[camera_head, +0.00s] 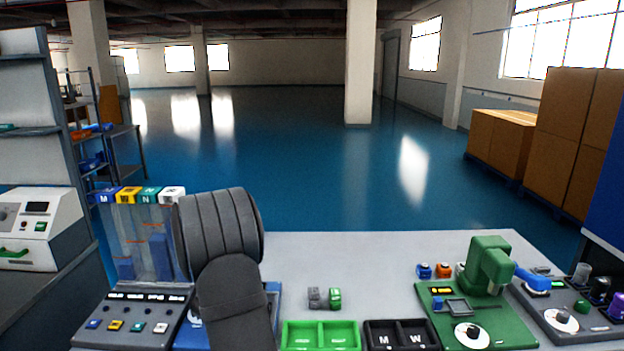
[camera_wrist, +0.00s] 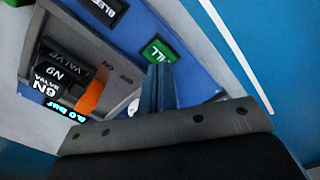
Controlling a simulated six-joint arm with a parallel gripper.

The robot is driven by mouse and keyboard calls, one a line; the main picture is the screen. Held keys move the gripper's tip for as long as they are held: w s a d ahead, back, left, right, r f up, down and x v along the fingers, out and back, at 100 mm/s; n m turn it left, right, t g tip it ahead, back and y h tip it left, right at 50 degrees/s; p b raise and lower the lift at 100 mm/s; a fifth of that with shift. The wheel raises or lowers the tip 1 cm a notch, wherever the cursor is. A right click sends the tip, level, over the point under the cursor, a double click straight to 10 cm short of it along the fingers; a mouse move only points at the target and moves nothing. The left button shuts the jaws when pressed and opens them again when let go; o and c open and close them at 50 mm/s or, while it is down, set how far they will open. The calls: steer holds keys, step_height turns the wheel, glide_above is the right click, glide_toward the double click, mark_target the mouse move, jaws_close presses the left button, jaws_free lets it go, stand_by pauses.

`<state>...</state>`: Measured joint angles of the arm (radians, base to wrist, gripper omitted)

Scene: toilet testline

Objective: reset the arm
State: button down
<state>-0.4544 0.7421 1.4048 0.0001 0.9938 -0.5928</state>
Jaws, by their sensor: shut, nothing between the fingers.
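My gripper (camera_wrist: 159,76) shows in the wrist view with its two narrow fingers together and nothing between them. It is close to a blue-edged station panel (camera_wrist: 205,68). A green button marked like "FILL" (camera_wrist: 158,53) lies just beyond the fingertips; I cannot tell whether they touch it. In the head view my dark grey arm rises at the front left of the table (camera_head: 380,262), hides much of a blue station (camera_head: 272,302), and my gripper is out of sight.
The wrist view shows a black valve block (camera_wrist: 65,68), an orange lever (camera_wrist: 90,97) and a black button (camera_wrist: 102,8). The head view shows a green tray (camera_head: 320,324), a black tray (camera_head: 402,324), grey and green blocks (camera_head: 335,298), and a green machine (camera_head: 487,266). The table's back middle is clear.

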step_height(320, 180, up, 6)
steer(key=f, duration=0.1)
steer(key=w+d+m+t, duration=0.1)
steer(key=w+d+m, duration=0.1)
steer(key=w+d, duration=0.2)
steer(key=w+d+m+t+y, duration=0.1)
steer(key=w+d+m, duration=0.2)
steer(key=d, duration=0.8)
steer(key=w+d+m+t, duration=0.2)
steer(key=w+d+m, duration=0.1)
steer(key=w+d, duration=0.3)
steer(key=shift+w+d, duration=0.4)
steer(key=shift+d, duration=0.8)
